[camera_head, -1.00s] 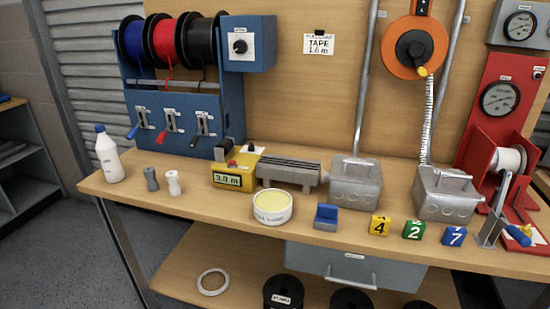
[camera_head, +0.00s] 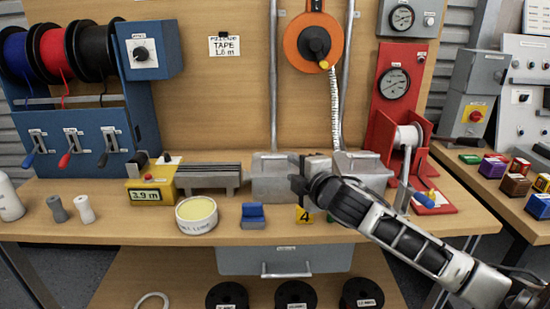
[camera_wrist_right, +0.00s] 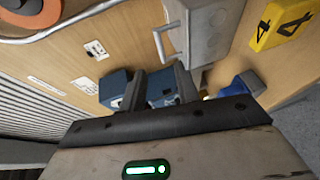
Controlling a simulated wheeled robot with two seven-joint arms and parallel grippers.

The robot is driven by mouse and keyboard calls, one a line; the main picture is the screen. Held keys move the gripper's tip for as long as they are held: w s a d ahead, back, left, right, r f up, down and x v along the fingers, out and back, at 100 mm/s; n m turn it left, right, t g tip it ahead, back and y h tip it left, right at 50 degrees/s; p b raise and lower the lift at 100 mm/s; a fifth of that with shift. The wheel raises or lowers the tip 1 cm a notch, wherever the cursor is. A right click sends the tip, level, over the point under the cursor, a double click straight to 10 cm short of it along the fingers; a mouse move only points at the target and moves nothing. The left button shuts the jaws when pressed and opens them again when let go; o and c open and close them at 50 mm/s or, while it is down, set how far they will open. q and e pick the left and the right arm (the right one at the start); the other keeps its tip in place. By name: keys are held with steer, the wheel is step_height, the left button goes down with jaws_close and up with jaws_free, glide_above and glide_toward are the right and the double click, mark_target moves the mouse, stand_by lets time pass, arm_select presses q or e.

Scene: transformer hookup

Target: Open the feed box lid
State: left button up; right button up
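Two grey metal boxes with handled lids stand on the bench: a left box (camera_head: 270,182) below a straight conduit and a right box (camera_head: 362,168) below the tape reel. I cannot tell which is the feed box. Both lids look shut, though my arm partly hides the boxes. My right gripper (camera_head: 298,184) is in front of the left box's right part. My left gripper is out of view.
The yellow 4 block (camera_head: 305,215), blue holder (camera_head: 253,215) and round tub (camera_head: 197,214) sit near the bench's front. A yellow meter (camera_head: 150,190) stands left. A red stand (camera_head: 398,100) is at right. A drawer (camera_head: 285,260) hangs below.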

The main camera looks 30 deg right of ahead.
mark_target(276, 158)
steer(key=x, duration=1.1)
steer(key=shift+w+a+f, duration=0.1)
steer(key=shift+w+a, duration=0.05)
jaws_close()
